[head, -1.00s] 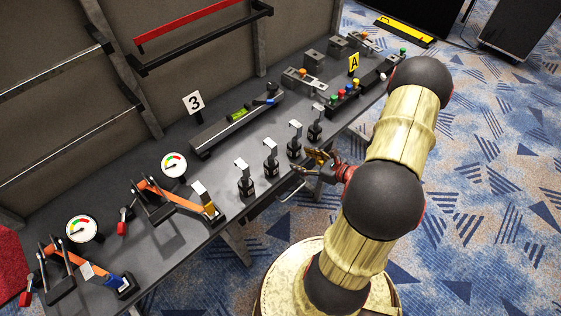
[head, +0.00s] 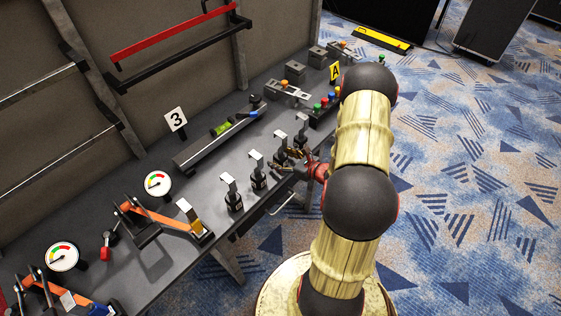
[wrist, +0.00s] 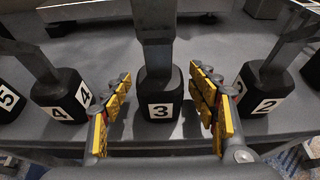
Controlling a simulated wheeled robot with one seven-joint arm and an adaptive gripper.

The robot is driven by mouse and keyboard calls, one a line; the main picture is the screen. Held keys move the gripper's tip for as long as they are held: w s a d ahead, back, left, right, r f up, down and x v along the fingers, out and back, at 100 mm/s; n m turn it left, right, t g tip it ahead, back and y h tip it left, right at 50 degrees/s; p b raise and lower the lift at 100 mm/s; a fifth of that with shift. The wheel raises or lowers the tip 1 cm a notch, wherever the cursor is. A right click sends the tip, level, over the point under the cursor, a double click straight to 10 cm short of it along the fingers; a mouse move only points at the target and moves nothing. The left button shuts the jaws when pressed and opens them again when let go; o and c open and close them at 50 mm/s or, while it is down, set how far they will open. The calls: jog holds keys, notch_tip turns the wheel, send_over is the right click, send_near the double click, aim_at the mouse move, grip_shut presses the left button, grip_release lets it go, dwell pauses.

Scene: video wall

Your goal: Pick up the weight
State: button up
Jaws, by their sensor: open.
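A row of dark weights with flat metal handles stands along the table's near edge. In the wrist view, the weight labelled 3 (wrist: 160,92) stands upright in the middle, in the gap of my gripper (wrist: 161,96). The yellow-padded fingers are spread, one on each side, and look apart from it. Weight 4 (wrist: 60,98) is to the left and weight 2 (wrist: 264,92) to the right. In the head view, my gripper (head: 297,154) is at the table edge, by the weight (head: 281,156) it partly overlaps. The task does not name a number.
Weight 5 (wrist: 8,100) is at the far left of the wrist view. Behind the row lie a long dark bar with a green level (head: 221,129) and a sign 3 (head: 176,119). Orange lever clamps (head: 160,218) and a gauge (head: 157,183) stand left.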

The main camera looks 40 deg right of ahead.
jog(key=c, duration=1.5)
grip_shut()
jog(key=shift+r, duration=0.1)
